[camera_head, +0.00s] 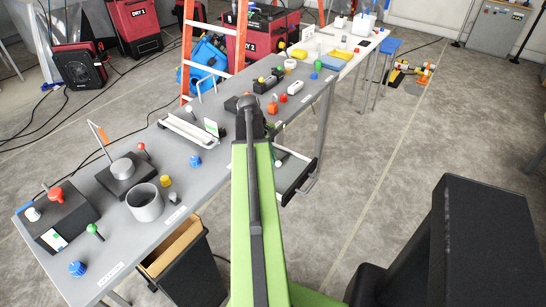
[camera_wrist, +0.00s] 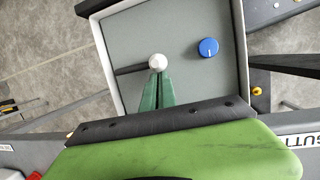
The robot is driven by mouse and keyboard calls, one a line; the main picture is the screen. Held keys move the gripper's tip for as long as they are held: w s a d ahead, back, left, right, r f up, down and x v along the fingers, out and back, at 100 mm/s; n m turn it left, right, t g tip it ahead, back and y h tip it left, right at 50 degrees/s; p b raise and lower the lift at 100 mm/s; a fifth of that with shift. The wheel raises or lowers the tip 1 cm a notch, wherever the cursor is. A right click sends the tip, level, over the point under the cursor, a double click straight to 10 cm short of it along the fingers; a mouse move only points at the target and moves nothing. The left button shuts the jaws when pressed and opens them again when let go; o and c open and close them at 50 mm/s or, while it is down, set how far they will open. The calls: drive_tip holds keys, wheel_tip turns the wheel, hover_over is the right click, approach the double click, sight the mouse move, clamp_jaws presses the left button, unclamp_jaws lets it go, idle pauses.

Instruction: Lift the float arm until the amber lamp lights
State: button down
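The ball also shows in the head view (camera_head: 278,165), beside my green arm. My gripper (camera_wrist: 161,75) has its green fingertips right at the near side of the ball. The fingers look close together, but I cannot tell whether they grip it. A small amber-yellow round piece (camera_wrist: 257,90) sits right of the tray; I cannot tell if it is the lamp or lit.
A blue knob (camera_wrist: 208,47) is right of the ball. In the head view the long grey bench (camera_head: 225,160) carries a grey cup (camera_head: 145,203), a blue knob (camera_head: 195,160) and red-knobbed devices. An orange ladder (camera_head: 187,50) stands behind.

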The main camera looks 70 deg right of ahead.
drive_tip(key=shift+s+d+r+p, duration=0.1)
drive_tip(key=shift+d+r+p, duration=0.15)
drive_tip(key=shift+r+p, duration=0.25)
drive_tip(key=shift+d+r+p, duration=0.2)
drive_tip(key=shift+r+p, duration=0.15)
drive_tip(key=shift+r, duration=0.15)
drive_tip(key=shift+s+d+r+p, duration=0.1)
drive_tip(key=shift+d+r+p, duration=0.25)
drive_tip(key=shift+r+p, duration=0.1)
drive_tip(key=shift+r, duration=0.1)
drive_tip(key=shift+r+p, duration=0.7)
drive_tip(key=shift+p, duration=0.15)
drive_tip(key=shift+d+r, duration=0.1)
